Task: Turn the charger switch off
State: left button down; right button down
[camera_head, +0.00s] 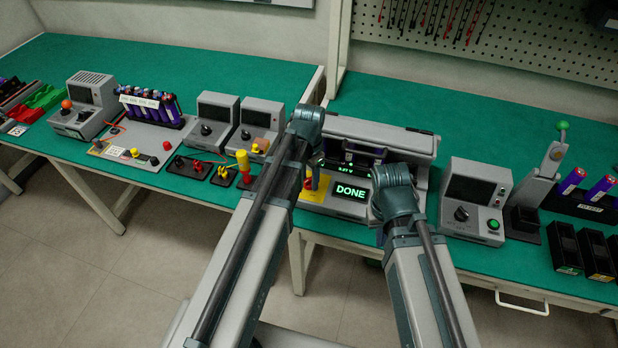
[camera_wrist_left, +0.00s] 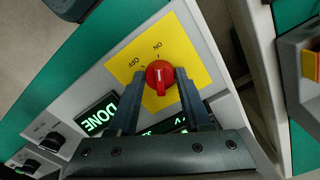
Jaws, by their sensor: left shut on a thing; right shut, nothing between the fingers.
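The charger (camera_head: 385,135) is a grey box with a green DONE display (camera_head: 350,191) at the front. A yellow plate (camera_head: 314,193) beside the display carries the red charger switch, a round knob (camera_wrist_left: 160,78). In the left wrist view the plate is marked OFF and ON. The white mark on the knob points up in the picture, toward ON. My left gripper (camera_head: 312,181) reaches down onto the plate and is shut on the knob, one finger on each side (camera_wrist_left: 162,95). My right wrist (camera_head: 395,192) is in front of the charger's right side; its fingers are hidden.
A grey box with a black knob and green button (camera_head: 475,205) stands right of the charger. A yellow-handled lever switch (camera_head: 243,165) and small testers (camera_head: 212,125) stand to the left. Purple cells (camera_head: 600,190) and black holders (camera_head: 563,245) are at far right.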

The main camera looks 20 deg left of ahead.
pick_arm(q)
jog(key=n, duration=1.1)
jog(key=shift+d+n, duration=0.1)
jog(key=shift+n, duration=0.5)
dwell(0.4)
jog(key=shift+c, duration=1.8)
grip_release()
